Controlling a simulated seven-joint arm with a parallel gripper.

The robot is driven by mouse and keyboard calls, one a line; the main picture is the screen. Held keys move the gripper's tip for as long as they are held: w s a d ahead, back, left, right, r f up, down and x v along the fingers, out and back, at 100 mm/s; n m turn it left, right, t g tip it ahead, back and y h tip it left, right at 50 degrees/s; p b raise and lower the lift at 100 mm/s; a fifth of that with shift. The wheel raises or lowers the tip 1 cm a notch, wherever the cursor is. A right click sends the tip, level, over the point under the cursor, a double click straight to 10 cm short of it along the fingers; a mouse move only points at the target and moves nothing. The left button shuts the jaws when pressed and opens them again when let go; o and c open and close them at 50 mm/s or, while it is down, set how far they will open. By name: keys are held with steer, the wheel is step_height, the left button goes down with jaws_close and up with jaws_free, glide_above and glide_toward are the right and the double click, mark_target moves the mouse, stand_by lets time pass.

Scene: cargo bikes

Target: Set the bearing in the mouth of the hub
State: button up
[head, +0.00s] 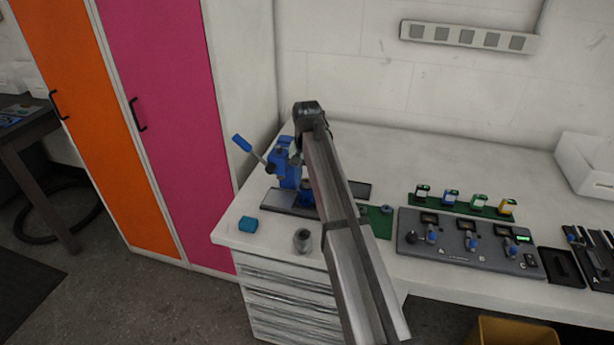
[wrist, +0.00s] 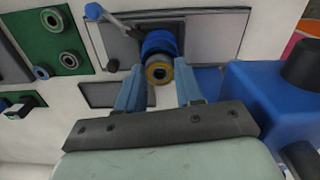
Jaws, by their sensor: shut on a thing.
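In the wrist view, my gripper (wrist: 159,76) has its two fingers on either side of a small round bearing (wrist: 158,72) with a yellowish rim and dark centre. It is shut on the bearing. A blue cylindrical hub (wrist: 160,43) shows directly beyond the bearing, on a grey plate. The two overlap in this view, so I cannot tell whether they touch. In the head view, my arm hides the gripper and bearing; part of a blue part that looks like the hub (head: 306,186) shows at the arm's left edge.
A blue lever press (head: 287,168) stands close by; its body (wrist: 255,100) fills the wrist view's right side. A green mat (wrist: 45,45) holds several ring parts. A control panel (head: 470,245) lies right.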

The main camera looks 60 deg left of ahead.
steer(key=shift+f, duration=0.4)
stand_by(0.4)
steer(key=o, duration=1.1)
steer(key=shift+o, duration=0.2)
step_height(320, 180, up, 14)
